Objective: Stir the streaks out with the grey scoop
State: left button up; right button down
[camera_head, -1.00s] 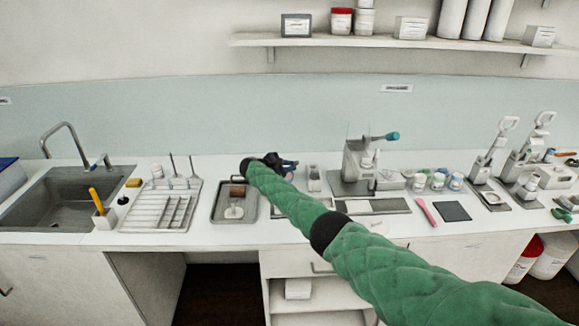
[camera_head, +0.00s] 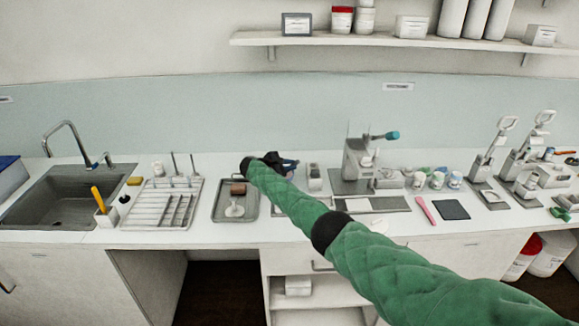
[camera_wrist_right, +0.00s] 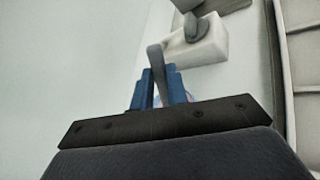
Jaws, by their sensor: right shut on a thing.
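My right gripper (camera_head: 289,164) is over the back of the counter, beyond the tray, at the end of my green-sleeved arm. In the right wrist view its blue fingers (camera_wrist_right: 161,90) are shut on a grey handle-like piece (camera_wrist_right: 156,60), which looks like the grey scoop. The scoop's far end and any vessel with streaks are hidden or too small to tell. My left gripper is not in view.
A grey tray (camera_head: 219,211) with a brown block (camera_head: 238,188) and a white item (camera_head: 235,210) lies left of my arm. A drying rack (camera_head: 150,208) and sink (camera_head: 60,198) are further left. A mill-like machine (camera_head: 358,160) stands right of my gripper.

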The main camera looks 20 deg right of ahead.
jog(key=shift+r+p, duration=0.6)
jog(key=shift+r, duration=0.25)
jog(key=shift+r+p, duration=1.35)
jog(key=shift+r, duration=0.95)
